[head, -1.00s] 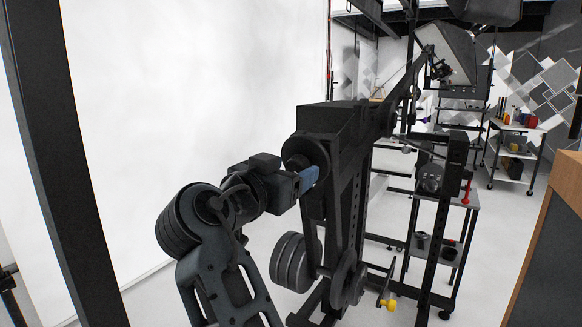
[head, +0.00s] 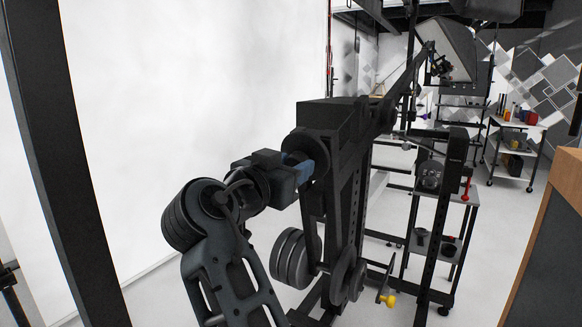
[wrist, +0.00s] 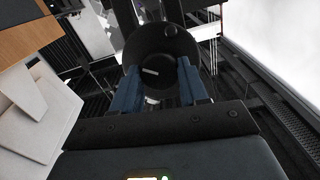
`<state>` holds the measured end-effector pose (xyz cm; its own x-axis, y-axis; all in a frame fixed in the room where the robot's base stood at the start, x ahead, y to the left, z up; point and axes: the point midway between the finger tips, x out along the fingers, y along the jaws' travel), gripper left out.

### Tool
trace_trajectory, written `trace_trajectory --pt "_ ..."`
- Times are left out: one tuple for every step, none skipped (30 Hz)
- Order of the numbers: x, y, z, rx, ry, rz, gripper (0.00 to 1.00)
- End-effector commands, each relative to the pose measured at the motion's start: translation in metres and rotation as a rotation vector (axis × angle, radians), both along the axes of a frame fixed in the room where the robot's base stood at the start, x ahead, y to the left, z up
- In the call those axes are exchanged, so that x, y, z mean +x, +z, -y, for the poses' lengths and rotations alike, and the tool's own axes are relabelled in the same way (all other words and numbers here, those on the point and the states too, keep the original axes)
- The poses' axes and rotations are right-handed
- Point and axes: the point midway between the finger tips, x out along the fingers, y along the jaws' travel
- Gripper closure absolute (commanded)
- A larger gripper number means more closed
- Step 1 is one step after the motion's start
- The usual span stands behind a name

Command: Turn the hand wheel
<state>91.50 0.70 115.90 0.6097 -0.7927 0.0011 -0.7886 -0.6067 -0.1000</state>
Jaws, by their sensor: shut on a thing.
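The hand wheel (head: 316,150) is a black round disc on the near upper end of a black stand. In the wrist view the wheel (wrist: 152,48) faces the camera, with a small knob near its upper right rim and a pale slot near its middle. My gripper (head: 303,168) is at the wheel's near face. In the wrist view its blue fingers (wrist: 158,80) stand on either side of the wheel, shut on it. The exact finger contact is partly hidden in the head view.
The black stand (head: 338,190) carries grey round weights (head: 291,260) low down on its left and a long boom running back. A yellow-knobbed handle (head: 388,300) sticks out low on the right. Shelf carts (head: 513,150) stand behind. A wooden edge (head: 550,250) is at far right.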

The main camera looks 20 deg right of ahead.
Motion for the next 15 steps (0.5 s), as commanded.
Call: trace_trajectory --pt "-0.0004 -0.0003 0.0003 0.000 -0.002 -0.002 0.87" --pt "-0.0004 -0.0003 0.0003 -0.001 -0.002 -0.003 0.87" --pt "-0.0003 -0.0003 0.0002 -0.003 -0.003 -0.006 0.87" --pt "-0.0003 -0.0003 0.0002 -0.005 -0.004 -0.009 0.87" --pt "-0.0002 -0.0003 0.0002 -0.008 -0.006 -0.013 0.87" --pt "-0.0001 -0.0003 0.0001 -0.013 -0.008 -0.020 0.87" --pt "0.0000 -0.0003 0.0000 -0.018 -0.010 -0.027 0.87" --pt "0.0002 -0.0004 -0.0001 -0.024 -0.013 -0.035 0.87" --pt "0.0003 -0.0004 -0.0003 -0.033 -0.017 -0.048 0.87" --pt "0.0005 -0.0003 -0.0004 -0.042 -0.020 -0.059 0.87" --pt "0.0007 -0.0002 -0.0004 -0.051 -0.024 -0.072 0.87" --pt "0.0009 -0.0002 -0.0004 -0.064 -0.031 -0.090 0.87" --pt "0.0010 -0.0001 -0.0004 -0.076 -0.036 -0.106 0.87" --pt "0.0010 -0.0002 -0.0004 -0.087 -0.042 -0.123 0.87" --pt "0.0013 -0.0003 -0.0005 -0.104 -0.049 -0.147 0.87"
